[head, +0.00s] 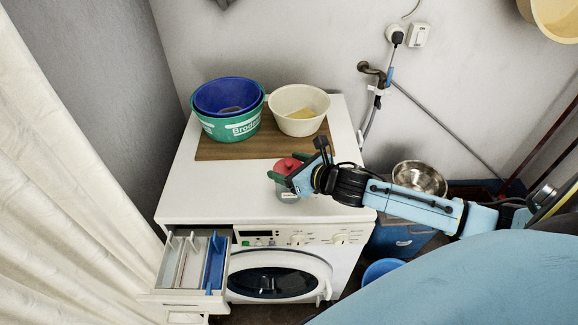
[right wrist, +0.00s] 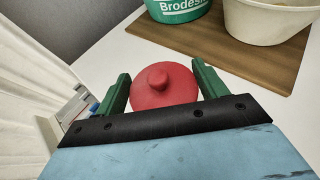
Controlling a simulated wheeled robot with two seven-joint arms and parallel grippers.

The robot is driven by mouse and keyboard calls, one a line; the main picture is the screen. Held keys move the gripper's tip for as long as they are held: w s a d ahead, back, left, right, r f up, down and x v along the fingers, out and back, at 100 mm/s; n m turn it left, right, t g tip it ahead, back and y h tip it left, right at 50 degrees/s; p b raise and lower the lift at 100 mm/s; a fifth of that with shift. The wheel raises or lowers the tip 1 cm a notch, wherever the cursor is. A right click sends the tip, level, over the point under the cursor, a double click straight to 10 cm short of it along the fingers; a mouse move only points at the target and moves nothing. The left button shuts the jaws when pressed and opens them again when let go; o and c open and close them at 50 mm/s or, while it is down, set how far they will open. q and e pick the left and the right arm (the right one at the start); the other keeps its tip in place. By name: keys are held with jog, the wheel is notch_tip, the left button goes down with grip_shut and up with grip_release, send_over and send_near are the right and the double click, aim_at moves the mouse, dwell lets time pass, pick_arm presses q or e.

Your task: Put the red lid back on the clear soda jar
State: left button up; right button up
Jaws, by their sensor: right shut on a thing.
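The red lid (head: 287,166) is round with a knob on top. It is over the clear soda jar (head: 287,196), which stands near the front of the white washing machine top. My right gripper (head: 289,170) has its green fingers on either side of the lid and is shut on it. In the right wrist view the lid (right wrist: 163,88) shows between the fingers, knob towards the camera. The jar is hidden there, and whether the lid is seated on its rim I cannot tell. My left gripper is not in view.
Behind are a wooden board (head: 210,150), blue and green basins (head: 230,127) and a cream bowl (head: 300,123). The detergent drawer (head: 190,262) is pulled out at front left. A metal bowl (head: 420,177) is at right. The white top left of the jar is clear.

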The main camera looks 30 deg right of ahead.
jog(key=shift+f, duration=0.55)
jog(key=o, duration=0.9)
jog(key=shift+o, duration=0.2)
jog(key=shift+r, duration=0.15)
jog(key=v, duration=1.2)
jog(key=shift+r+p, duration=0.3)
jog(key=shift+r, duration=0.05)
